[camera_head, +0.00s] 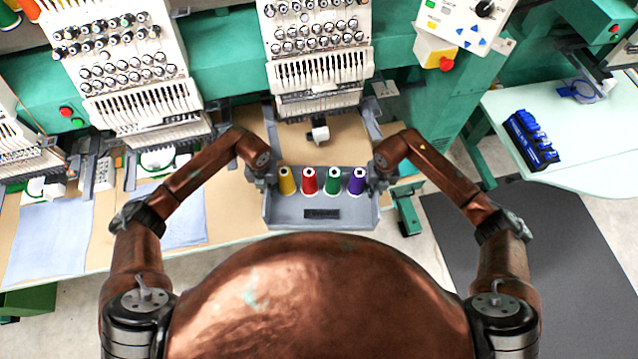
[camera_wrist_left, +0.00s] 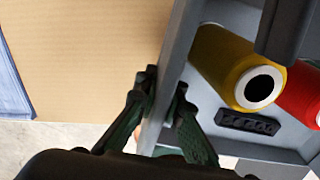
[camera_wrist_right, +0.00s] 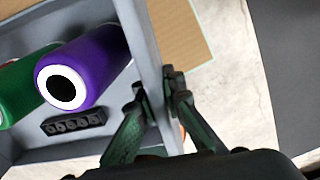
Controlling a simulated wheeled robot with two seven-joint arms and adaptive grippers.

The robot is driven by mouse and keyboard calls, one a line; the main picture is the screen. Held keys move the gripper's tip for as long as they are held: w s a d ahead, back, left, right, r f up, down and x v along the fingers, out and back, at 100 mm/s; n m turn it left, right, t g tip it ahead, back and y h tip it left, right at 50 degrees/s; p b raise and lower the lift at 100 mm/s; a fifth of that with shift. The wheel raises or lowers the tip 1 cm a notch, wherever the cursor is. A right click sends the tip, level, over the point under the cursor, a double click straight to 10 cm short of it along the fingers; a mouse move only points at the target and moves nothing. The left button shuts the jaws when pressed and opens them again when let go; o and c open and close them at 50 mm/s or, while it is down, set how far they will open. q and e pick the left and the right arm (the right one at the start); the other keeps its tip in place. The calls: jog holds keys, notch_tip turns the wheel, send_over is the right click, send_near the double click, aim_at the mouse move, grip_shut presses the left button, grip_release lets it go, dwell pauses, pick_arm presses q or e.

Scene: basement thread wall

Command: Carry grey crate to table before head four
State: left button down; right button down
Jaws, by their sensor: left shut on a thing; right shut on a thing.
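The grey crate (camera_head: 281,213) is in the middle of the head view, in front of an embroidery head (camera_head: 318,60). It holds a yellow cone (camera_head: 287,182), a red cone (camera_head: 309,181), a green cone (camera_head: 332,182) and a purple cone (camera_head: 356,181), all in a row. My left gripper (camera_head: 264,182) is shut on the crate's left wall; in the left wrist view its fingers (camera_wrist_left: 165,95) straddle the wall. My right gripper (camera_head: 374,180) is shut on the right wall, its fingers (camera_wrist_right: 160,95) on both sides. I cannot tell whether the crate touches the tan table (camera_head: 225,220).
More embroidery heads (camera_head: 125,70) stand along the back left. Light blue cloths (camera_head: 50,240) lie on the tan table at the left. A pale table (camera_head: 590,140) with a dark blue rack (camera_head: 530,140) stands at the right. A dark mat (camera_head: 560,260) covers the floor there.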

pick_arm(q)
jog(key=c, duration=2)
grip_release()
jog(key=shift+c, duration=0.2)
pick_arm(e)
jog(key=c, duration=2)
grip_release()
jog(key=shift+c, duration=0.2)
pick_arm(q)
notch_tip(320, 180, up, 11)
jog(key=shift+r, duration=0.4)
pick_arm(e)
jog(key=shift+r, duration=0.1)
notch_tip(320, 180, up, 12)
jog(key=shift+f, duration=0.1)
pick_arm(q)
jog(key=shift+s, duration=0.1)
